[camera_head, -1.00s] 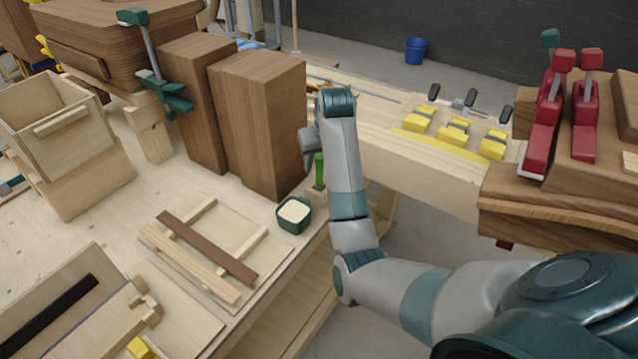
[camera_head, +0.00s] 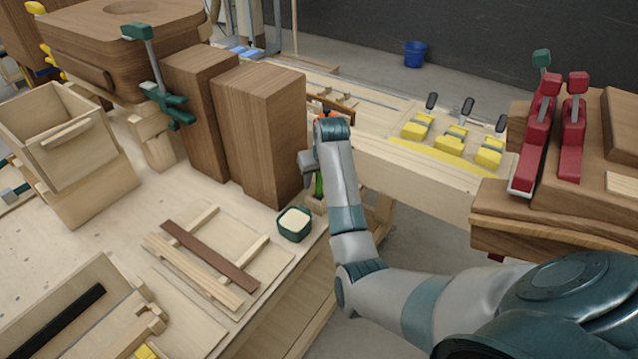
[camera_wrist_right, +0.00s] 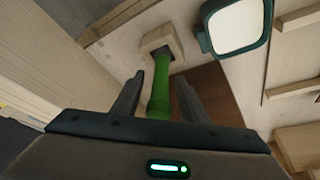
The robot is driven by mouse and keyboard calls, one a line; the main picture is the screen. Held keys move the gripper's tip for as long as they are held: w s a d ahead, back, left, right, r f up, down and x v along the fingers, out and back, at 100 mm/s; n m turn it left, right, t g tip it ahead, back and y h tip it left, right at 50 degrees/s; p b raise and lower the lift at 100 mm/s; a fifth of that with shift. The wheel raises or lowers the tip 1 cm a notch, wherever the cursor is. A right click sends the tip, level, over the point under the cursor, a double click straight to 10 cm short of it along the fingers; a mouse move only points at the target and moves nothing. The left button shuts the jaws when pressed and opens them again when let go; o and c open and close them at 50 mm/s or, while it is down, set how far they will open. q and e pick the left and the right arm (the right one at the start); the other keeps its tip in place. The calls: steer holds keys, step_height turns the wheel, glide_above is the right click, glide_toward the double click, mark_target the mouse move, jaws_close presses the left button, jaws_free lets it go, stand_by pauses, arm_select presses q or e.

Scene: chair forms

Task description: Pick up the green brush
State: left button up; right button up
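The green brush shows in the right wrist view as a green handle (camera_wrist_right: 160,92) with a dark part at its far end, by a small pale wooden block (camera_wrist_right: 161,43). In the head view a short piece of the green brush (camera_head: 319,186) shows at the bench edge; my right arm hides the rest. My right gripper (camera_wrist_right: 160,80) is open, with one finger on each side of the green handle and a gap on both sides. In the head view my right gripper (camera_head: 308,163) is partly hidden by its wrist. My left gripper is not in view.
A dark green cup with pale contents (camera_head: 294,224) stands close to the brush, and shows in the wrist view (camera_wrist_right: 238,25). A tall wooden block (camera_head: 258,130) stands just left of my right gripper. A wooden frame with a brown strip (camera_head: 210,256) lies nearer on the bench.

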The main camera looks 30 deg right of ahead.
steer(key=shift+x, duration=0.8)
jaws_close()
steer(key=shift+r, duration=0.15)
